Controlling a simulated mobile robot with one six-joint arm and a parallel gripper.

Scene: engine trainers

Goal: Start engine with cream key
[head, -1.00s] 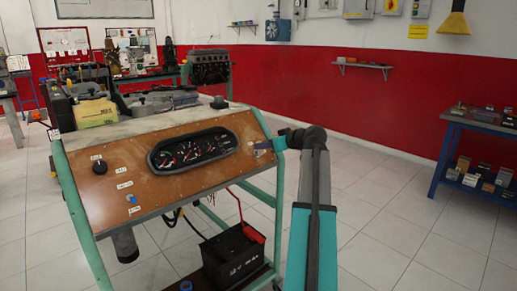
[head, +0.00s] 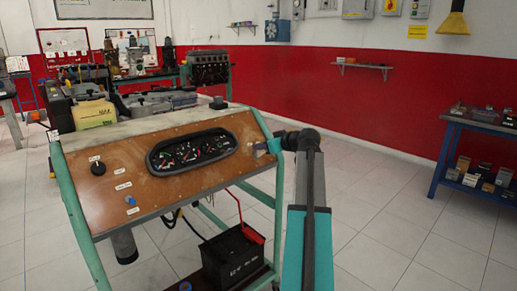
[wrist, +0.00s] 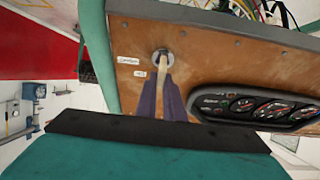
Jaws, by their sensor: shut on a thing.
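The engine trainer's brown dashboard panel (head: 110,193) is tilted and carries a gauge cluster (head: 192,152). In the wrist view, a round metal ignition switch (wrist: 163,57) sits on the panel beside small white labels. My gripper (wrist: 161,92) has purple fingers shut on a pale piece, apparently the cream key (wrist: 165,75), with its far end at the switch. Most of the key is hidden between the fingers; how deep it sits and its turn angle cannot be told. In the head view my gripper (head: 268,147) is at the panel's right end.
A black battery (head: 232,258) with a red clamp stands low on the green frame. A black knob (head: 98,169) and a blue button (head: 131,200) are on the panel's left. A blue shelf table (head: 470,150) stands at the right. The floor between is clear.

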